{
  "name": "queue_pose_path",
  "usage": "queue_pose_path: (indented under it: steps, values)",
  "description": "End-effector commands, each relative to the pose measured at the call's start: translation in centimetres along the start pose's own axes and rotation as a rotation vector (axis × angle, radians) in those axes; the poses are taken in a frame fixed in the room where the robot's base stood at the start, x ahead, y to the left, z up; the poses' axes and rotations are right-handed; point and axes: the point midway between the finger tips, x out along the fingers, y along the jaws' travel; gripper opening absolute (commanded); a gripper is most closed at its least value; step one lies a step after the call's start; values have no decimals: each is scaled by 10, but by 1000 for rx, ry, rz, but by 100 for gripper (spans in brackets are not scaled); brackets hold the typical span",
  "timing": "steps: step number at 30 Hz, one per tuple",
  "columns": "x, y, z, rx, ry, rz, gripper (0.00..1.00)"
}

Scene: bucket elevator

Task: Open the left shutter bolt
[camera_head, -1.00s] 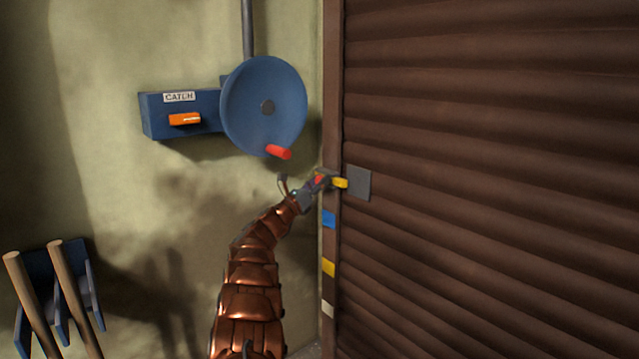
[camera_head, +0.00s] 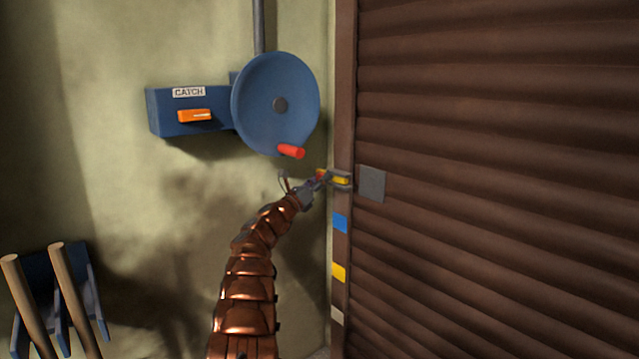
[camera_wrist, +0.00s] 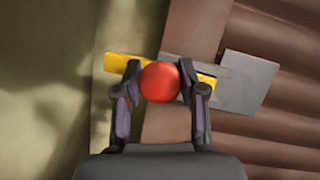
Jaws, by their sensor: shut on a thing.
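The left shutter bolt is a yellow bar (camera_head: 341,181) with a red round knob (camera_wrist: 160,82), on the brown frame at the shutter's left edge. In the wrist view the yellow bar (camera_wrist: 123,64) reaches left past the frame, in front of the wall. My gripper (camera_wrist: 159,86) is shut on the red knob, one finger on each side. It also shows in the head view (camera_head: 317,179). A grey plate (camera_wrist: 246,82) sits on the shutter (camera_head: 490,170) to the right; in the head view the yellow bar's end lies left of it, with a gap.
A blue wheel (camera_head: 276,90) with a red handle (camera_head: 291,152) hangs just above my gripper. A blue box labelled CATCH (camera_head: 172,118) with an orange lever (camera_head: 196,116) is left of it. Wooden handles (camera_head: 75,300) stand in a blue rack at lower left.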

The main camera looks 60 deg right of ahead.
Motion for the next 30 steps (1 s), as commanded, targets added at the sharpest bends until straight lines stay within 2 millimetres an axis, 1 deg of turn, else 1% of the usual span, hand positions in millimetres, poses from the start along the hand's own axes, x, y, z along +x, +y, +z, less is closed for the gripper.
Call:
queue_pose_path:
  steps: [6,7,14,15,25,30]
  values:
    - [0,1,1,0,0,2,0]
    - [0,1,1,0,-1,2,42]
    - [0,0,1,0,0,1,66]
    - [0,1,0,0,0,2,67]
    - [-1,1,1,0,0,1,67]
    - [-9,0,1,1,0,0,67]
